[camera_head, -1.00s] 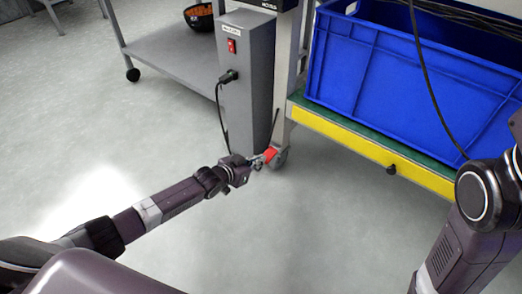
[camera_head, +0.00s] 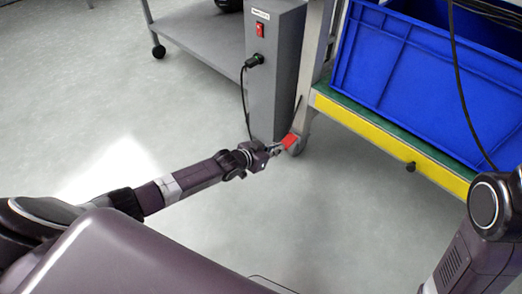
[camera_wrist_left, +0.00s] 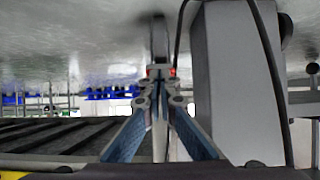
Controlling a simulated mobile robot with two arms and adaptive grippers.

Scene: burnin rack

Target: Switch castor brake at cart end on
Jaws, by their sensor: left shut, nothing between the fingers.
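The red castor brake pedal (camera_head: 290,140) shows at the foot of the cart's grey leg, beside the castor wheel (camera_head: 299,147). My left gripper (camera_head: 277,149) is shut and empty, with its fingertips right at the pedal. I cannot tell from the head view whether they touch it. In the left wrist view the closed fingers (camera_wrist_left: 160,84) point at the castor wheel (camera_wrist_left: 159,38), and slivers of red pedal (camera_wrist_left: 172,71) show on both sides of the tips. The rest of the pedal is hidden behind them. My right arm is at the right edge, its gripper out of frame.
A grey box (camera_head: 275,75) with a red switch and plugged cable stands just left of the castor. A blue crate (camera_head: 400,75) sits on the cart shelf with a yellow edge (camera_head: 385,146). A grey trolley (camera_head: 205,40) stands behind. The floor in front is clear.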

